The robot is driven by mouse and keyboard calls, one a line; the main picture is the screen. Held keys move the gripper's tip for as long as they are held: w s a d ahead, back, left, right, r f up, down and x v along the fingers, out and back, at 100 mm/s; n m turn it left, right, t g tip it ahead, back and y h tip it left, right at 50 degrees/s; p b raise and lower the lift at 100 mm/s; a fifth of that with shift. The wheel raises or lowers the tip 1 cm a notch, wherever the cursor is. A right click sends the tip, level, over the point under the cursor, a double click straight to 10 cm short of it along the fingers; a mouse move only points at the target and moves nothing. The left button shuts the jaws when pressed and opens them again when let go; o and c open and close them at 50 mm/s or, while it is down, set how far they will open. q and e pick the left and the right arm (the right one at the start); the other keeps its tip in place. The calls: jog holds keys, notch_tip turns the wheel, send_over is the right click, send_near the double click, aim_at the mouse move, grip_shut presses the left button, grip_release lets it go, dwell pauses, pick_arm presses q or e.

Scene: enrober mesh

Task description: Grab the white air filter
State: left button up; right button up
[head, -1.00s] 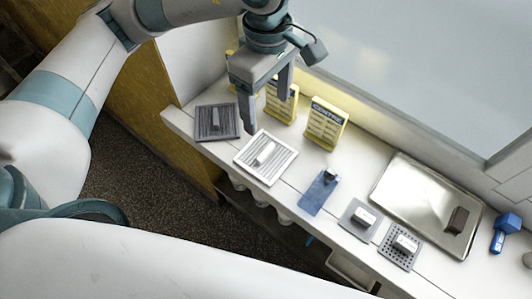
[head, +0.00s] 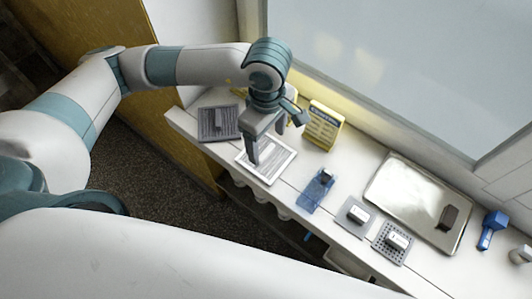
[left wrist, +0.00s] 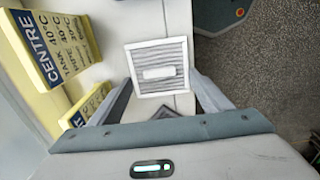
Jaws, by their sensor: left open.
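The white air filter (head: 283,166) is a square white frame with grey slats, lying flat on the white counter. In the left wrist view the filter (left wrist: 147,52) shows whole, with a pale raised grip bar at its middle. My left gripper (head: 267,147) is open and points down above the filter, hiding part of it in the head view. In the left wrist view its fingers (left wrist: 163,88) stand apart on either side of the filter's near part, with nothing between them. My right gripper is not in view.
A dark grey filter (head: 216,122) lies left of the white one. Yellow cards (head: 323,125) stand behind, near the window. To the right lie a blue piece (head: 317,190), two grey plates with blocks (head: 358,217), a metal tray (head: 405,195) and a blue tool (head: 492,230).

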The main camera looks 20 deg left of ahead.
aim_at(267, 153)
pick_arm(q)
jog(key=shift+f+p, duration=0.45)
jog(key=shift+p, duration=0.2)
notch_tip(267, 153, down, 4)
jog(key=shift+w+a+r+p, duration=0.1)
jog(key=shift+r+p, duration=0.05)
jog(key=shift+p, duration=0.8)
jog(key=shift+f, duration=0.25)
jog(key=c, duration=1.2)
